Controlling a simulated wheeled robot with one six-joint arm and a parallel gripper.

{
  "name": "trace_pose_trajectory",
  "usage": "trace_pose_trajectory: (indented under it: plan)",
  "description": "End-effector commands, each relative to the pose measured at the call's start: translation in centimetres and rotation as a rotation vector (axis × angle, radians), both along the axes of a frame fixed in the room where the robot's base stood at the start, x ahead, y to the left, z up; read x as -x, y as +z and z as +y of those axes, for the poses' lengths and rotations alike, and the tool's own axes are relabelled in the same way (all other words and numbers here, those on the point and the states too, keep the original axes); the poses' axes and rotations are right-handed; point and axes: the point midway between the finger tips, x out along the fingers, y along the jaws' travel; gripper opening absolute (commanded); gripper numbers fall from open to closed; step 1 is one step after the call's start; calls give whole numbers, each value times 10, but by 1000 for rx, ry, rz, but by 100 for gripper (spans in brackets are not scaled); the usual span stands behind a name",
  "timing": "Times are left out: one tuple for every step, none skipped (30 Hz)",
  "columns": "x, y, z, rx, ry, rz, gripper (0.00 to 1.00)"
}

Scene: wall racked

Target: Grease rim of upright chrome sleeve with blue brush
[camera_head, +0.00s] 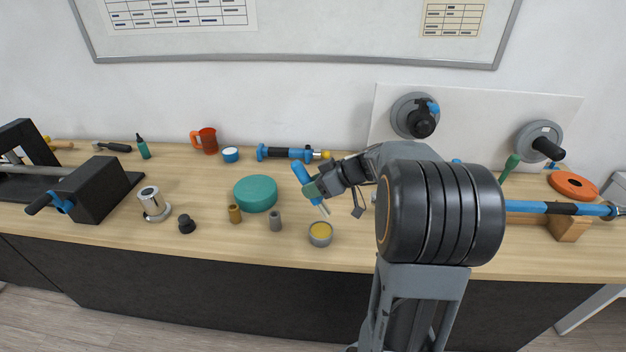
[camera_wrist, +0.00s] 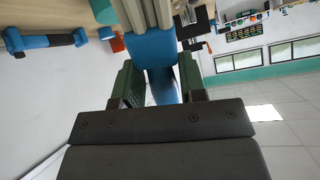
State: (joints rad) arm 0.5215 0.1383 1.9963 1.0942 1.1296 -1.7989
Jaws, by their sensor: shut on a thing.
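The chrome sleeve (camera_head: 150,201) stands upright on its flange on the left half of the bench, its open rim facing up. My gripper (camera_head: 314,188) is shut on the blue brush (camera_head: 300,172), well to the right of the sleeve. The brush is tilted, with its pale bristle end pointing down just above a small tin of yellow grease (camera_head: 320,234). I cannot tell whether the bristles touch the grease. In the wrist view the blue brush (camera_wrist: 154,48) sits between the green finger pads of my gripper (camera_wrist: 160,85).
Between tin and sleeve stand a grey bushing (camera_head: 275,221), a teal round lid (camera_head: 255,193), a brass bushing (camera_head: 235,214) and a black knob (camera_head: 187,224). A black fixture (camera_head: 98,189) stands left of the sleeve.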

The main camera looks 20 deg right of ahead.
Motion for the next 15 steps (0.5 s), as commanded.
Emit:
trace_pose_trajectory:
  plan:
    - [-4, 1, 0, -13, -17, -11, 14]
    - [-5, 0, 0, -19, -25, -15, 14]
    - [-7, -1, 0, -25, -33, -20, 14]
    - [-8, -2, 0, -29, -38, -22, 14]
    - [-9, -4, 0, -29, -41, -24, 14]
    - [-9, -7, 0, -30, -43, -25, 14]
    - [-9, -10, 0, -31, -45, -26, 14]
    - [-10, -12, 0, -32, -45, -26, 14]
    - [-9, -16, 0, -31, -43, -26, 14]
    - [-9, -20, 0, -31, -43, -26, 14]
    - [-9, -23, 0, -31, -42, -25, 14]
    - [-9, -27, 0, -31, -42, -25, 14]
    - [-9, -29, 0, -30, -42, -26, 14]
    - [-9, -32, 0, -30, -43, -26, 14]
    - [-9, -35, 0, -30, -43, -26, 14]
